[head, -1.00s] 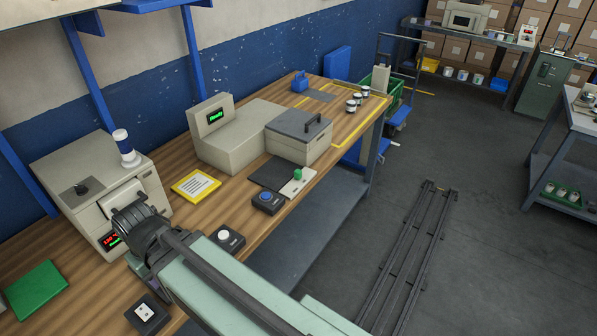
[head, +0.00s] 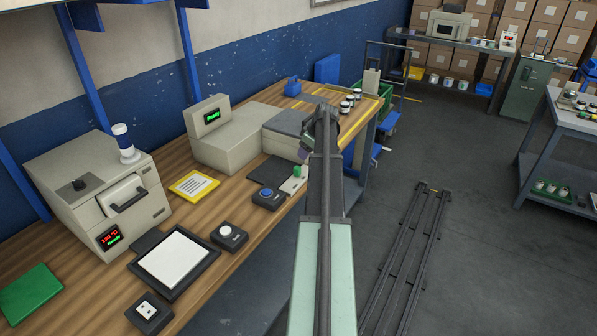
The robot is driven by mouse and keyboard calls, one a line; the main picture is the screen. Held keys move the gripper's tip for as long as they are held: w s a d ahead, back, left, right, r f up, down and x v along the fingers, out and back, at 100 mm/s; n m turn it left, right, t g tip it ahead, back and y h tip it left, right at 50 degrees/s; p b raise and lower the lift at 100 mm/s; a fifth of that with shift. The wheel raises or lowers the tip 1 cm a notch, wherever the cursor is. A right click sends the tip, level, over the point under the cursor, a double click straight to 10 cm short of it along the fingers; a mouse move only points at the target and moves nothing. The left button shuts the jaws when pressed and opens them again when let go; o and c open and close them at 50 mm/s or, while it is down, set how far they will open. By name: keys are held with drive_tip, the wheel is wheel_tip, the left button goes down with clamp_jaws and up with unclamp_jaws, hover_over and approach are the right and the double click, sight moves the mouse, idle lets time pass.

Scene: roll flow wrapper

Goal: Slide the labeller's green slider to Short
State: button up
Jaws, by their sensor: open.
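The green slider (head: 297,171) is a small upright green knob on a pale plate at the bench's front edge. It stands in front of the beige machine (head: 235,145) with a green "Ready" display, which appears to be the labeller. The slider's setting marks are too small to read. My gripper (head: 304,154) is partly hidden by my own arm, a little above and to the right of the slider. It appears apart from the slider, and its fingers are hard to make out.
A blue button box (head: 265,197) and a white button box (head: 229,236) sit left of the slider. A heated machine (head: 100,195), a framed white pad (head: 177,262) and a yellow-framed sheet (head: 194,185) stand farther left. Several jars (head: 350,100) are at the bench's far end.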

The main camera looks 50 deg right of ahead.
sight(298, 167)
drive_tip(key=b+x, duration=1)
drive_tip(key=x, duration=0.1)
drive_tip(key=shift+f, duration=0.15)
drive_tip(key=shift+a, duration=0.1)
drive_tip(key=shift+r, duration=0.2)
clamp_jaws()
